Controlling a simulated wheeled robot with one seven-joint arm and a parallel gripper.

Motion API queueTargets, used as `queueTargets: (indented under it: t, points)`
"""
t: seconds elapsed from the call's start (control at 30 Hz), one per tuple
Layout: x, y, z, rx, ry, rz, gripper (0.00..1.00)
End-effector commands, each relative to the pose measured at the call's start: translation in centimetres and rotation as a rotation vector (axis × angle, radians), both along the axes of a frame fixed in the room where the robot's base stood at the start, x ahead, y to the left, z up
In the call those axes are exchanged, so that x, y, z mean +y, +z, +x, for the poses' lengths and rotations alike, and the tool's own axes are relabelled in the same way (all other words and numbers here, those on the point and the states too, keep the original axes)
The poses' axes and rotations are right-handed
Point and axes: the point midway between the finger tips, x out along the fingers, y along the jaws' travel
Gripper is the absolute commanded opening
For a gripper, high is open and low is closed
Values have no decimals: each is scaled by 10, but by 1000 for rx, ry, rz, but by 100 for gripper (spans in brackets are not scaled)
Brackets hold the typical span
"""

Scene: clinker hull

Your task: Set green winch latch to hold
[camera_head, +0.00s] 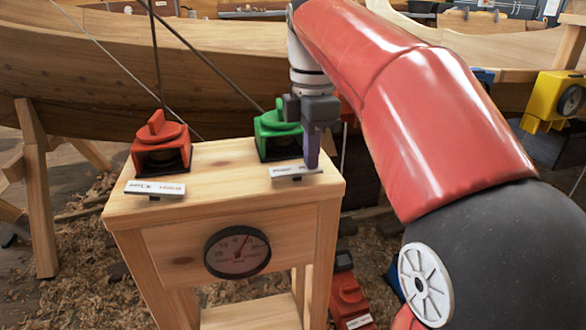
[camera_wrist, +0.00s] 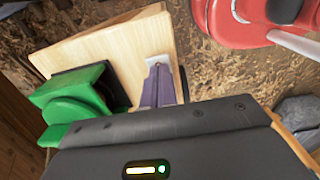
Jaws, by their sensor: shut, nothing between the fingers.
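The green winch (camera_head: 270,138) sits on the right part of the wooden stand's top, with a dark opening at its front. A small pale label plate (camera_head: 290,173) stands in front of it; its lettering is too small to read. My gripper (camera_head: 312,164) points down at the right side of the green winch, its fingertips close to the plate's right end. It is shut and empty. My gripper hides part of the winch's top, so I cannot tell the latch's setting. The wrist view shows the green winch (camera_wrist: 72,108) left of the shut purple-grey fingers (camera_wrist: 157,84).
A red winch (camera_head: 160,148) with its own label plate stands at the stand's left. A round gauge (camera_head: 237,252) is on the stand's front (camera_head: 180,250). Another red device (camera_head: 348,292) is low at the right; a yellow one (camera_head: 552,98) hangs far right. Two ropes cross before the hull (camera_head: 80,80).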

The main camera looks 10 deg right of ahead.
Motion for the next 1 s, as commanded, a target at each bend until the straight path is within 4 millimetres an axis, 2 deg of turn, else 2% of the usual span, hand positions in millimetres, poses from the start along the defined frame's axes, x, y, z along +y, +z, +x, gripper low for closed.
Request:
queueTargets:
  t: [0.33,1.0]
  points:
    - [0,1,0,1,1,0,0]
    - [0,49,0,0,0,0,0]
